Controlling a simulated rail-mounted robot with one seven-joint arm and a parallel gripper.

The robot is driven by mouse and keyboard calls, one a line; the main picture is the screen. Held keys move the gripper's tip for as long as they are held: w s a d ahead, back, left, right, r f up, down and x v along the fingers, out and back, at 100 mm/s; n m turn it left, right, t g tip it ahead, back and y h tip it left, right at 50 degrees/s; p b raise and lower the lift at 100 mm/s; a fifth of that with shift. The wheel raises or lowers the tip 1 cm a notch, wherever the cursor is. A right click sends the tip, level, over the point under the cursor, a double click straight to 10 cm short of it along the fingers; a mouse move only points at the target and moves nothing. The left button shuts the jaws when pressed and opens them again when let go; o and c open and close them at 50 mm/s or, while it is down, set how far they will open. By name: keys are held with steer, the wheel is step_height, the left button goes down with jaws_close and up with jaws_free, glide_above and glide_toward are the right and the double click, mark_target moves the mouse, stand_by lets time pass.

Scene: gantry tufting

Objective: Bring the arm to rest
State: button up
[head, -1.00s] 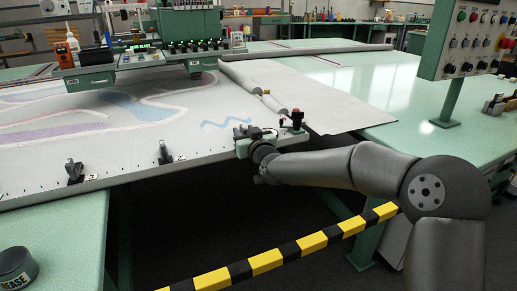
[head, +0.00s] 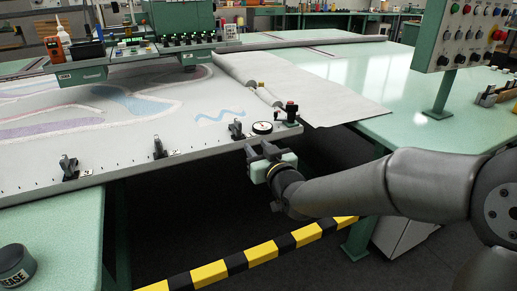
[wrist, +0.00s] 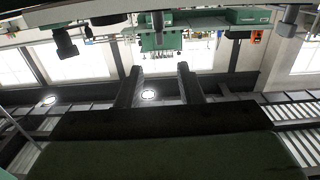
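My arm reaches in from the right of the head view. My gripper (head: 263,149) is just off the front edge of the tufting frame, near its right corner. In the wrist view the two fingers (wrist: 158,70) stand apart with nothing between them, so it is open and empty. The wrist camera looks up past the fingers at windows and the underside of the machine.
A round dial (head: 262,127) and black clamps (head: 237,130) line the edge of the frame (head: 100,160) near my gripper. A yellow-black striped bar (head: 262,255) runs below. A control panel (head: 465,35) stands at right; a grease tin (head: 14,265) at lower left.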

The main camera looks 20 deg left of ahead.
steer(key=s+d+r+m+g+h+p, duration=0.1)
steer(key=s+d+g+h+p, duration=0.25)
steer(key=d+p, duration=0.45)
steer(key=s+d+r+m+g+h+p, duration=0.15)
steer(key=s+d+h+p, duration=0.3)
steer(key=d, duration=0.45)
steer(key=s+d+r+m+g+h+p, duration=0.1)
steer(key=s+d+r+m+g+p, duration=0.1)
steer(key=s+d, duration=0.4)
steer(key=s+d+r+m+g+h+p, duration=0.2)
steer(key=s+d+g+p, duration=0.4)
steer(key=s, duration=0.9)
steer(key=shift+d+r+m+g+p, duration=0.3)
steer(key=shift+d+r+m+p, duration=0.15)
steer(key=shift+d+r+p, duration=0.3)
steer(key=shift+s+a+r, duration=0.1)
steer(key=shift+r, duration=0.05)
